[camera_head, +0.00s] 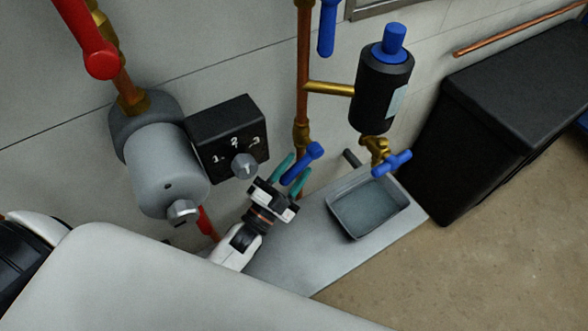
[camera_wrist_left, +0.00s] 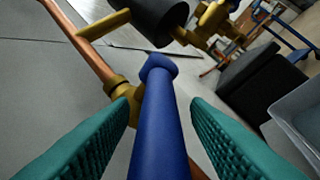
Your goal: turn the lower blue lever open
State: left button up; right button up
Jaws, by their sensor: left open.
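The lower blue lever (camera_head: 304,162) is on the vertical copper pipe, at a brass valve body (camera_head: 301,133). In the left wrist view the lever (camera_wrist_left: 158,125) runs between my two teal fingers, with a gap showing on each side. My left gripper (camera_head: 294,171) is open around the lever, its fingers on either side. The lever slants away from the pipe in the head view. The lever's near end is cut off by the lower edge of the wrist view. My right gripper is not in view.
An upper blue lever (camera_head: 327,28) hangs higher on the pipe. A black cylinder (camera_head: 384,88) and a blue-handled brass tap (camera_head: 391,164) stand right, above a grey tray (camera_head: 338,222). A grey pump (camera_head: 165,168) and black dial box (camera_head: 227,138) are left. A black bin (camera_head: 465,140) stands right.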

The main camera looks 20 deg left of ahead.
pick_arm(q)
jog(key=v, duration=0.7)
jog(key=shift+s+a+f, duration=0.1)
jog(key=shift+s, duration=0.1)
